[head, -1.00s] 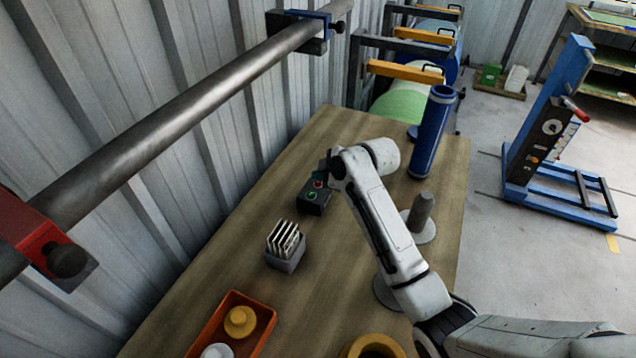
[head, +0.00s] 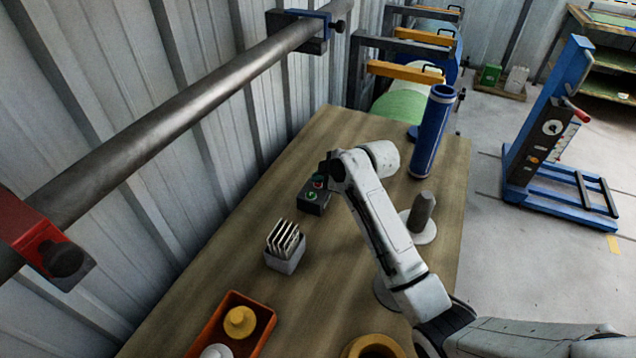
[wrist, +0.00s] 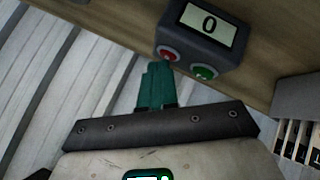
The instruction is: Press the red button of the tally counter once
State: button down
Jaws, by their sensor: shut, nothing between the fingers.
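The tally counter (head: 314,203) is a dark box on the wooden table, beside the bent wrist of my arm. In the wrist view its display (wrist: 208,24) reads 0. Its red button (wrist: 168,53) is left of its green button (wrist: 204,72). My gripper (wrist: 158,66) has teal fingers, closed together and empty. Their tips are right at the red button's lower left edge in the wrist view; I cannot tell whether they touch it. In the head view the gripper is mostly hidden by my arm, and the red button (head: 318,182) shows beside it.
A grey holder (head: 285,262) with upright cards stands nearer on the table. An orange tray (head: 262,318) is at the near end. A blue cylinder (head: 433,130) and a grey peg on a disc (head: 422,212) stand right of my arm. A corrugated wall borders the left.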

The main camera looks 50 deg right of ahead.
dwell(0.4)
jog(key=shift+r+p, duration=0.8)
notch_tip(320, 180, up, 5)
jog(key=p, duration=0.4)
dwell(0.8)
